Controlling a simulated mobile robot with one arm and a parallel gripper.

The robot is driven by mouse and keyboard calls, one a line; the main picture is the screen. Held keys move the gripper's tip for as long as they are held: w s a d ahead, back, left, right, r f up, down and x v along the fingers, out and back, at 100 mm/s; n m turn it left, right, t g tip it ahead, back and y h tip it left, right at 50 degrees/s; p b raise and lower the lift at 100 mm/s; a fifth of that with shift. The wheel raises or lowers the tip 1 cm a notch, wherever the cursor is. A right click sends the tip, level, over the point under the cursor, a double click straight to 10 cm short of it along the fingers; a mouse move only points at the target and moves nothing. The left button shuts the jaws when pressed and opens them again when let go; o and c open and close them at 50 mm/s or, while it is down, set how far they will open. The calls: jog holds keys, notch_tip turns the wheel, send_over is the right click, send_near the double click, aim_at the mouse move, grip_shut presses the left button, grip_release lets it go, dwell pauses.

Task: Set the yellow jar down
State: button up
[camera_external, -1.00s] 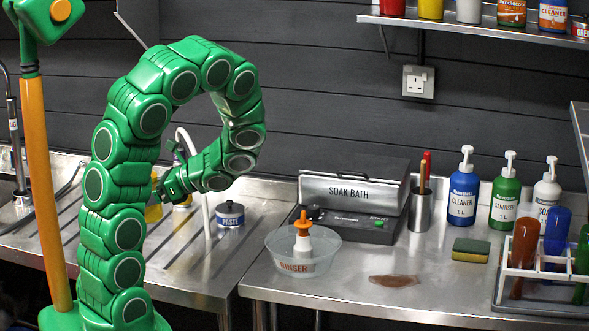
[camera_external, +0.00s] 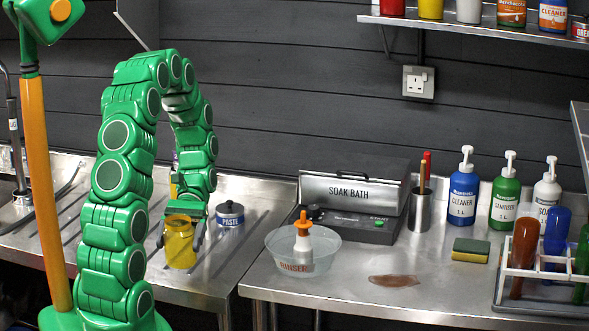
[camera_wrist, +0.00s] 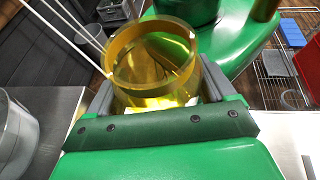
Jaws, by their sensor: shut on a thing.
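The yellow jar (camera_external: 180,248) is see-through and open-topped. It is upright, or close to it, over the front part of the ribbed steel drainer (camera_external: 212,262). My gripper (camera_external: 181,224) is shut on it, with one finger on each side. In the wrist view the jar (camera_wrist: 150,72) sits between both dark fingers, its round mouth facing the camera. I cannot tell whether its base touches the steel or hangs just above it.
A clear rinse bowl (camera_external: 320,255) and the soak bath (camera_external: 345,190) are on the right counter. A yellow item (camera_external: 173,190) is partly hidden behind my arm. The drainer's front edge is near.

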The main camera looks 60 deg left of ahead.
jog(key=w+a+r+n+t+y, duration=0.1)
jog(key=w+a+r+n+t, duration=1.1)
jog(key=n+t, duration=0.5)
jog(key=shift+m, duration=0.4)
jog(key=shift+w+d+f, duration=0.2)
jog(key=shift+f, duration=2.85)
jog(key=shift+w+d+f, duration=0.2)
jog(key=shift+f, duration=2.85)
jog(key=shift+w+d+f, duration=0.2)
jog(key=shift+f, duration=2.85)
jog(key=shift+f, duration=0.15)
jog(key=o, duration=1)
jog(key=shift+o, duration=0.2)
